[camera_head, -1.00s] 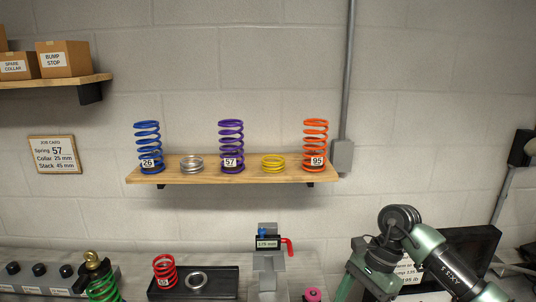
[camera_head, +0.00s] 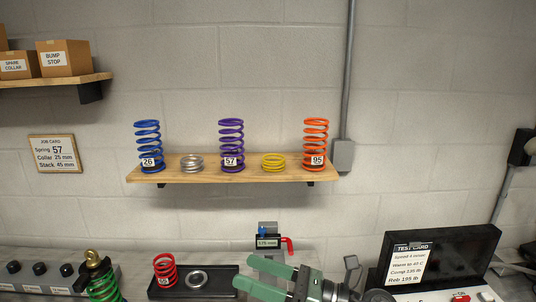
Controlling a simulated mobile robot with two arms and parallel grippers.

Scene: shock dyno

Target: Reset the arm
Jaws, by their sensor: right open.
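My right gripper (camera_head: 258,281) shows at the bottom centre, with two green fingers pointing left. The fingers are apart and nothing shows between them. It is in front of the lower part of the grey stand with the red lever (camera_head: 289,244) and hides part of it. Its wrist (camera_head: 335,292) runs out of the bottom of the picture. My left gripper is not in view.
A wooden wall shelf (camera_head: 215,176) carries blue, purple and orange springs, a silver ring and a yellow coil. Below are a black tray (camera_head: 225,285) with a red spring (camera_head: 165,271) and a ring, a green spring (camera_head: 103,285), and a black screen (camera_head: 455,255) with a test card.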

